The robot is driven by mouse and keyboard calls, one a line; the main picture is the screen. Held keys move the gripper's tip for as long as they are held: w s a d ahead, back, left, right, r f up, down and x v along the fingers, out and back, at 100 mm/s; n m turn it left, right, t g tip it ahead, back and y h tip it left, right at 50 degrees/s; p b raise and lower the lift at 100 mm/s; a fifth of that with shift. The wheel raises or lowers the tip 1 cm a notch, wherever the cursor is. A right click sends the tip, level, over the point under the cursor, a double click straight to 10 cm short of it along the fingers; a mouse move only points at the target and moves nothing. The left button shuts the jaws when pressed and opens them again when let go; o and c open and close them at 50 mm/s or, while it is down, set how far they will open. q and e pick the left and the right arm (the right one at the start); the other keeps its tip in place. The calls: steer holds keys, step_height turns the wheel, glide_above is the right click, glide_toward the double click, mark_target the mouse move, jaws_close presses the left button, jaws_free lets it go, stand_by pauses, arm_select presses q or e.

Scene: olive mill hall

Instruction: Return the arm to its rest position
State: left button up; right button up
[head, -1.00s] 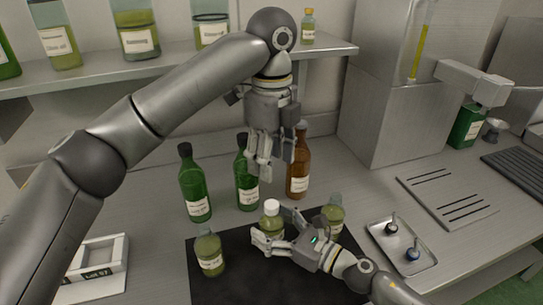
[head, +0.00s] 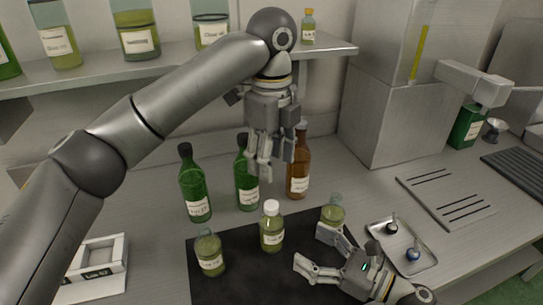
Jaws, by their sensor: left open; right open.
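My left gripper (head: 265,163) hangs from the arm coming in from the left, pointing down in front of the brown bottle. It is open and empty, above the counter. My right gripper (head: 312,251) is low over the right part of the black mat (head: 237,285). It is open and empty, with its fingers pointing left. A white-capped bottle of green liquid (head: 271,229) stands upright on the mat, left of my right gripper and apart from it. Another small bottle (head: 333,211) stands behind my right gripper, its lower part partly hidden.
A small bottle (head: 209,253) stands on the mat's left. Green bottles (head: 194,184) (head: 247,178) and a brown bottle (head: 299,171) stand behind. A metal tray (head: 420,239) with two small knobbed items lies right. A slotted plate (head: 446,199) and a white holder (head: 97,270) flank the area.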

steer(key=shift+s+d, duration=0.25)
steer(key=shift+d, duration=0.05)
